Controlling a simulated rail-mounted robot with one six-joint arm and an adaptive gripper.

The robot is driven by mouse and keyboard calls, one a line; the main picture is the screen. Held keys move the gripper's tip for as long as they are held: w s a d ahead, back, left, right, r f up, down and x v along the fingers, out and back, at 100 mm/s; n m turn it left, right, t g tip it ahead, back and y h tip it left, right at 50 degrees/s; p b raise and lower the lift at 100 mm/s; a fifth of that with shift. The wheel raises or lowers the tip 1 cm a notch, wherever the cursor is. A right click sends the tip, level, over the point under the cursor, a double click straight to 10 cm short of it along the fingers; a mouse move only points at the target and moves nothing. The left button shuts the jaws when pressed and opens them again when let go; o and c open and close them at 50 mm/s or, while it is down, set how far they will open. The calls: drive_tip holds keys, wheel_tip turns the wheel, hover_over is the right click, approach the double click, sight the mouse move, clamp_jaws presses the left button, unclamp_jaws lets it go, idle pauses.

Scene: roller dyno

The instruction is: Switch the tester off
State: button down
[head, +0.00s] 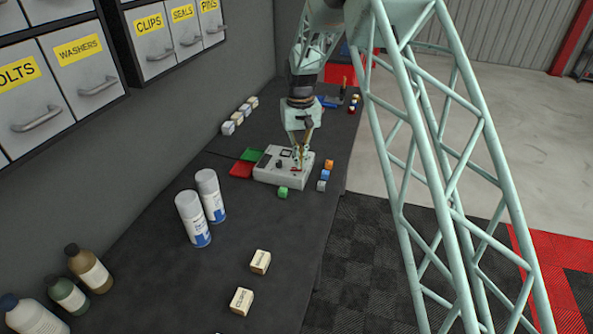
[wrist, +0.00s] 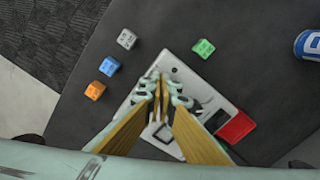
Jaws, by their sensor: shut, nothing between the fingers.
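The tester (head: 276,173) is a pale grey box on the dark bench, with a dark display and small controls on its top face. It also shows in the wrist view (wrist: 185,75), partly hidden by my fingers. My gripper (head: 300,160) is over the right part of the tester's top face. In the wrist view my gripper (wrist: 160,78) has its wooden-coloured fingers shut with nothing between them, the tips over the panel near one edge. I cannot tell whether the tips touch a control. The switch and its position are too small or hidden to make out.
Orange, blue and white blocks (head: 323,174) stand right of the tester, and a green block (head: 283,192) in front. Red (head: 241,170) and green (head: 251,154) pads lie to its left. Spray cans (head: 193,217) and two cream blocks (head: 260,262) stand nearer. Bench between is clear.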

drive_tip(key=shift+f+b, duration=0.3)
drive_tip(key=shift+f, duration=0.45)
idle(0.9)
drive_tip(key=shift+r, duration=0.2)
drive_tip(key=shift+r+p, duration=1.4)
drive_tip(key=shift+r, duration=1.95)
